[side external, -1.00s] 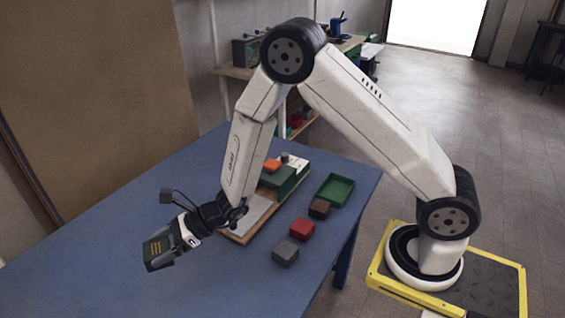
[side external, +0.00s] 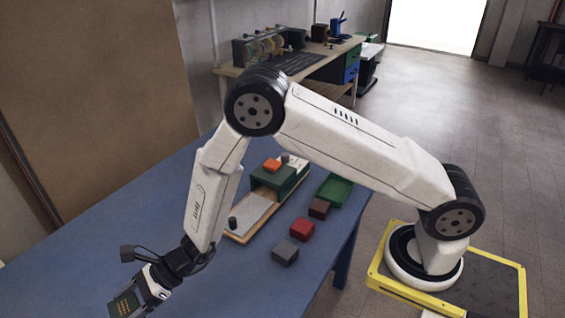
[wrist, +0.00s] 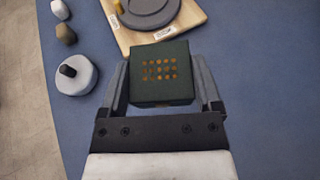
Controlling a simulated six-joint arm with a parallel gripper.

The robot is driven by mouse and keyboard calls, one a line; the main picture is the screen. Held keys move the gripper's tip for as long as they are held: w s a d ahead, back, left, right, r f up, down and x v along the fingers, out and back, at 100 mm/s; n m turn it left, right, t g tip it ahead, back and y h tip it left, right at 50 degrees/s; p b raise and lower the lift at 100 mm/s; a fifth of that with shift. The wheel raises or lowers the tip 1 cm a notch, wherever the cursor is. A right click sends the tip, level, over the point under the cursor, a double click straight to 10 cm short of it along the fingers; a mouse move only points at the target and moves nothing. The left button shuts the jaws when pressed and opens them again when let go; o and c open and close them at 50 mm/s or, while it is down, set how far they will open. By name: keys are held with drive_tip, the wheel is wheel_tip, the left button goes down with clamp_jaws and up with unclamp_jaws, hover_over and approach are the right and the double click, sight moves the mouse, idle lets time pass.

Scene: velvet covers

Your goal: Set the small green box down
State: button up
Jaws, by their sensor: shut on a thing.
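The small green box (wrist: 161,73) is dark green with rows of orange-gold dots on its face. In the wrist view it sits between the two fingers of my gripper (wrist: 163,84), which is shut on it. In the side view my gripper (side external: 128,303) is low at the bottom left, over the blue table (side external: 110,235), and the green box (side external: 123,304) shows at its tip. The box's underside is hidden, so I cannot tell whether it touches the table.
A wooden board with a grey round piece (wrist: 150,12) lies beyond the box. A white pot with a dark knob (wrist: 76,75) and small stones (wrist: 65,34) stand left. Grey (side external: 285,253), red (side external: 302,230) and brown (side external: 319,208) blocks and a green tray (side external: 336,190) are farther right.

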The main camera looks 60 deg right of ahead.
drive_tip(key=shift+w+a+f, duration=1)
drive_tip(key=shift+w+f, duration=0.45)
drive_tip(key=shift+w, duration=0.3)
drive_tip(key=shift+w+a+f, duration=0.95)
drive_tip(key=shift+w+f, duration=0.45)
drive_tip(key=shift+w, duration=0.3)
drive_tip(key=shift+w+a+f, duration=1)
drive_tip(key=shift+w+f, duration=0.45)
drive_tip(key=shift+w, duration=0.3)
drive_tip(key=shift+f, duration=0.1)
drive_tip(key=shift+w+a+f, duration=0.15)
drive_tip(key=shift+w+f, duration=0.1)
drive_tip(key=shift+f, duration=1.6)
drive_tip(key=shift+f, duration=0.15)
drive_tip(key=o, duration=1)
drive_tip(key=shift+o, duration=0.2)
drive_tip(key=shift+r, duration=0.25)
